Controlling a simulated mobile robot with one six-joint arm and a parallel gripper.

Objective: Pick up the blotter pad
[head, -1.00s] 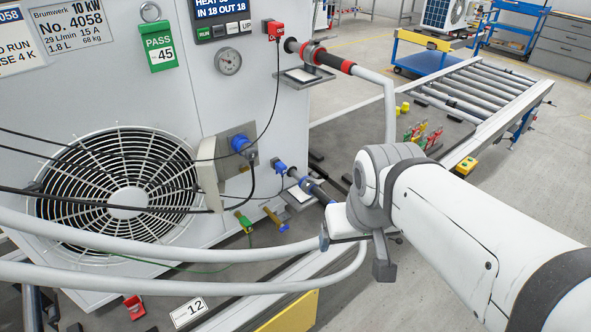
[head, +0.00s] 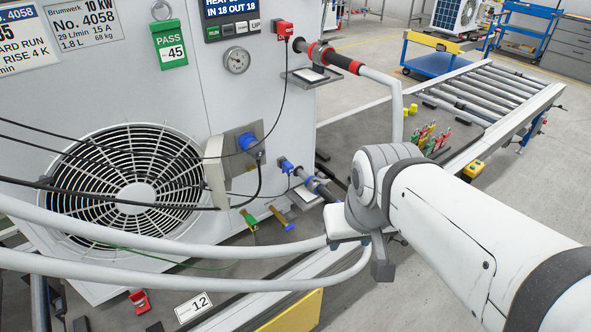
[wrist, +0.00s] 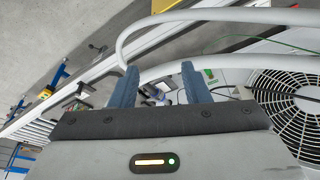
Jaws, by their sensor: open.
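Two white pads that look like blotter pads lie on small grey drip trays at the unit's side. One (head: 310,73) is on the upper tray under the red-banded hose fitting. The other (head: 306,195) is on the lower tray under the blue-banded fitting, close left of my arm. I cannot tell which one is meant. My gripper is partly hidden behind my wrist in the head view; in the wrist view its two blue-grey fingers (wrist: 160,78) are spread apart with nothing held. Blue fittings (wrist: 152,92) show small beyond them; no pad is clear there.
Two thick grey hoses (head: 200,262) sweep across the front, close to my gripper. Thin black cables cross the fan (head: 135,190). Colored-handled tools (head: 430,138) stand on the bench by the roller conveyor (head: 500,92). Open floor lies at the right.

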